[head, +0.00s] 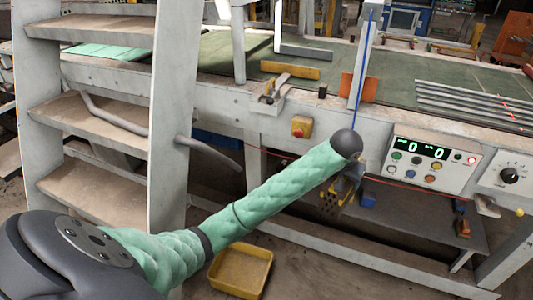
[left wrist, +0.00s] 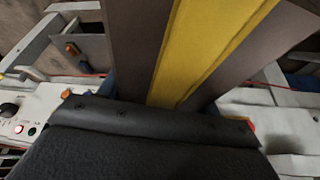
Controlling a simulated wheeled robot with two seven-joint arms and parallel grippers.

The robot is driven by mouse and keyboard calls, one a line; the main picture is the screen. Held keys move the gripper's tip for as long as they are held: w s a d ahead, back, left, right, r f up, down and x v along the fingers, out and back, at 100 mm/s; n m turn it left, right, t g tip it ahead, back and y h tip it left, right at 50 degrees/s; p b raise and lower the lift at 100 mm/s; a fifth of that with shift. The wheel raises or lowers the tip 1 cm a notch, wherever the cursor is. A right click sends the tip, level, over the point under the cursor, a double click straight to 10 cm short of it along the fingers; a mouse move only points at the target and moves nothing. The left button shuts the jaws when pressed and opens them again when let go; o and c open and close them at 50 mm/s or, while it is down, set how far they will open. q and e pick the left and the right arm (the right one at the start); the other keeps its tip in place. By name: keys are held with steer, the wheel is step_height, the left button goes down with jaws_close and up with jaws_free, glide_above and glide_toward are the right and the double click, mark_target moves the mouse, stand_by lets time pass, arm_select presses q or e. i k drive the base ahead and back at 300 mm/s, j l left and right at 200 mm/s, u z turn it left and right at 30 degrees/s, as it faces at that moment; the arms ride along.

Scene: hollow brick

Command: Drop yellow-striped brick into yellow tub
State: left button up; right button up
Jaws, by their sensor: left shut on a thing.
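The yellow-striped brick (head: 330,205) is dark grey-brown with holes in its end. It hangs below the tip of my left arm in the head view, in front of the bench's lower shelf. In the left wrist view the brick (left wrist: 205,45) fills the upper middle, its yellow stripe running lengthwise. My left gripper (head: 348,180) is shut on it; the fingertips are mostly hidden by the arm and brick. The yellow tub (head: 240,272) stands on the floor, lower left of the brick, and looks empty. My right gripper is not in view.
A grey step ladder (head: 170,110) stands at the left. The long bench (head: 290,110) with a control box (head: 433,160) lies behind my arm. A low shelf (head: 400,215) under it holds small items. Floor shows around the tub.

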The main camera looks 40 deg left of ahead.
mark_target(242, 270)
steer(key=i+l, duration=0.1)
steer(key=l, duration=0.25)
steer(key=i+l, duration=0.15)
steer(key=l, duration=0.25)
steer(key=i+l+u, duration=0.1)
steer(key=l, duration=0.25)
steer(key=l+u, duration=0.1)
steer(key=u, duration=1.75)
